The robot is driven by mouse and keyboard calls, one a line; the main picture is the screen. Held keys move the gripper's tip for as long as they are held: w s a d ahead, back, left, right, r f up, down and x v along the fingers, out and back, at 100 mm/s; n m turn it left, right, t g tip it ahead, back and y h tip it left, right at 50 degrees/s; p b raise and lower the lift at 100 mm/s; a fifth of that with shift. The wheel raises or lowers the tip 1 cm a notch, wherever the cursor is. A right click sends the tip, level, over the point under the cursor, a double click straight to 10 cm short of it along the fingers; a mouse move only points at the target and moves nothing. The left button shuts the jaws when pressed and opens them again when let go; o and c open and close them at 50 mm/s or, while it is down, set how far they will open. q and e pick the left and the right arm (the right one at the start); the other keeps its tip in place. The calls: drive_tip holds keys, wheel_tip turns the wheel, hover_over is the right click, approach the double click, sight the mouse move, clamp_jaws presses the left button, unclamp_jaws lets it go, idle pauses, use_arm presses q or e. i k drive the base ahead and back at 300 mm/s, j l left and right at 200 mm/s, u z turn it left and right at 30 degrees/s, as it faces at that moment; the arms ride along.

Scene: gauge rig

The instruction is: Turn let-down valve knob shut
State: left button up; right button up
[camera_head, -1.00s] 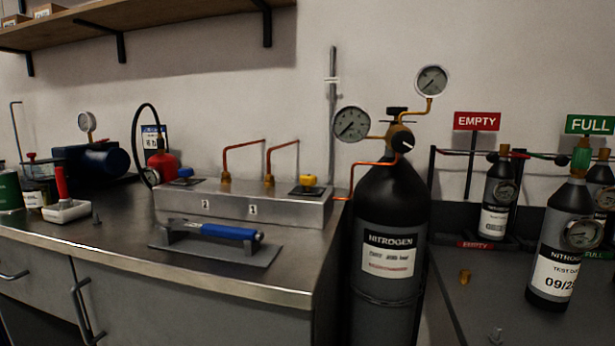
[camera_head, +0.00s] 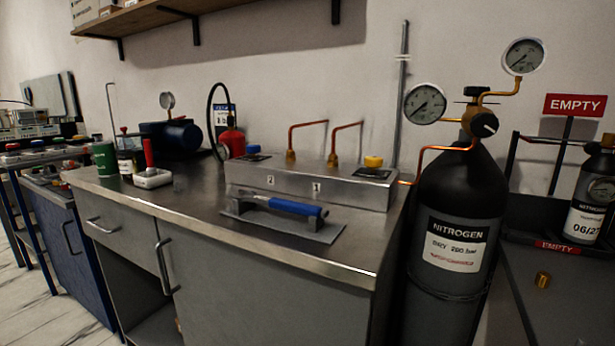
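A steel manifold block (camera_head: 320,190) sits on the bench with a yellow knob (camera_head: 373,162) at its right end and a blue knob (camera_head: 253,150) at its left end. A black nitrogen cylinder (camera_head: 445,280) stands right of the bench. Its brass regulator has two dial gauges, a left one (camera_head: 425,104) and an upper one (camera_head: 524,56), and a black knob (camera_head: 484,125) on the front. I cannot tell which knob is the let-down valve's, or whether any is shut. Neither of my grippers is in view.
A blue-handled tool (camera_head: 292,207) lies on a grey plate at the bench front. A red bottle (camera_head: 232,138), a blue pump (camera_head: 175,136) and a green can (camera_head: 105,160) stand further left. At right are a red EMPTY sign (camera_head: 575,105) and a small brass fitting (camera_head: 543,279).

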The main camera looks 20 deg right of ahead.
sight(372, 163)
drive_tip(key=i+j+z, duration=0.1)
drive_tip(key=j+z, duration=0.4)
drive_tip(key=z, duration=0.2)
drive_tip(key=i+j+z, duration=0.1)
drive_tip(key=j+z, duration=0.2)
